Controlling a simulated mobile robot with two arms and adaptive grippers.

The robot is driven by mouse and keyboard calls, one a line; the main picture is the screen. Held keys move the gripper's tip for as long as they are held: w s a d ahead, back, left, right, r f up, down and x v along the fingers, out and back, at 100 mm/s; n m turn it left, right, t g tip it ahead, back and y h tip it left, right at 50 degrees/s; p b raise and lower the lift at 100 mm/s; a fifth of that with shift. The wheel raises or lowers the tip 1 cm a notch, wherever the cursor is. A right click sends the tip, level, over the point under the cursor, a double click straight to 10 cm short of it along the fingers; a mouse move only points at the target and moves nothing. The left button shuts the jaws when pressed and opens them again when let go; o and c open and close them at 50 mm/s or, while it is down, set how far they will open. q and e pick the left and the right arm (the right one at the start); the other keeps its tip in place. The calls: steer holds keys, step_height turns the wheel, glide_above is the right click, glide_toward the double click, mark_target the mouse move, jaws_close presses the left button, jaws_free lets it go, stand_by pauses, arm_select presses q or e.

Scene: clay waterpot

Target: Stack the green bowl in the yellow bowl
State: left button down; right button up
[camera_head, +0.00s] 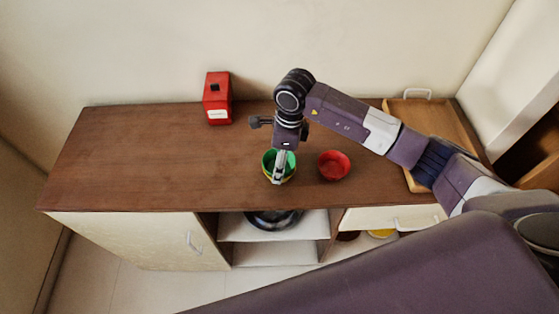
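The green bowl (267,159) is at the middle of the counter, inside or right over the yellow bowl (290,179). Only a strip of the yellow bowl shows below and around the green one, so I cannot tell if the green bowl rests fully in it. My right gripper (278,180) points down at the green bowl, with its fingers over the near side of the bowls. The fingers look close together, but I cannot see whether they grip the rim. My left gripper is not in view.
A red bowl (333,165) stands just right of the bowls. A red canister (217,98) is at the back near the wall. A wooden tray (441,114) with a handle lies at the right. The counter's left part is clear. Open shelves below hold a dark bowl (274,220).

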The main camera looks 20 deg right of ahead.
steer(key=o, duration=1.2)
steer(key=shift+f, duration=0.15)
steer(key=shift+c, duration=0.2)
steer(key=shift+r+p, duration=0.45)
steer(key=shift+p, duration=0.05)
steer(key=shift+r+p, duration=0.45)
steer(key=shift+d+r+b, duration=0.15)
steer(key=shift+r+b, duration=0.45)
steer(key=shift+b, duration=0.35)
step_height(320, 180, up, 10)
steer(key=d+b, duration=0.1)
steer(key=b, duration=0.2)
steer(key=shift+s, duration=0.35)
